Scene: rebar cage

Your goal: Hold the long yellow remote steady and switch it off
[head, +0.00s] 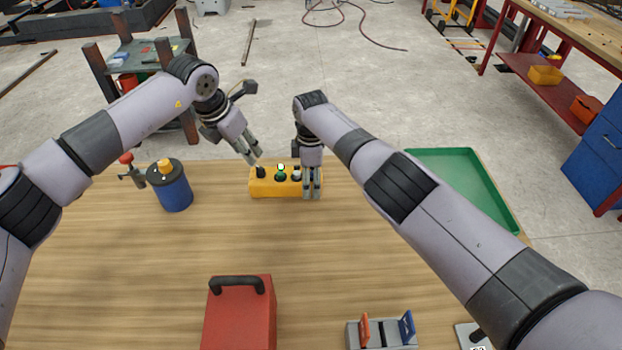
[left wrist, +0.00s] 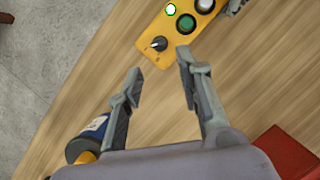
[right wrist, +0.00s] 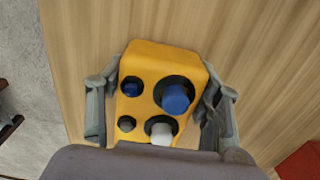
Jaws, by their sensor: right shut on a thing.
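The long yellow remote (head: 262,189) lies across the far part of the table. Its left end has a black rotary knob (left wrist: 159,43); beside it are a green button (left wrist: 186,24), a lit lamp (left wrist: 171,9) and a white button (left wrist: 205,5). My right gripper (head: 312,193) is shut on the remote's right end, one finger on each side; blue buttons (right wrist: 175,98) show between the fingers in the right wrist view. My left gripper (head: 256,160) is open and empty, close to the knob end. In the left wrist view its fingertips (left wrist: 158,72) are apart from the knob.
A blue canister (head: 174,192) with an orange top stands left of the remote. A red box with a black handle (head: 238,315) and a grey holder (head: 383,335) are at the near edge. A green tray (head: 465,180) is at right. The table's middle is clear.

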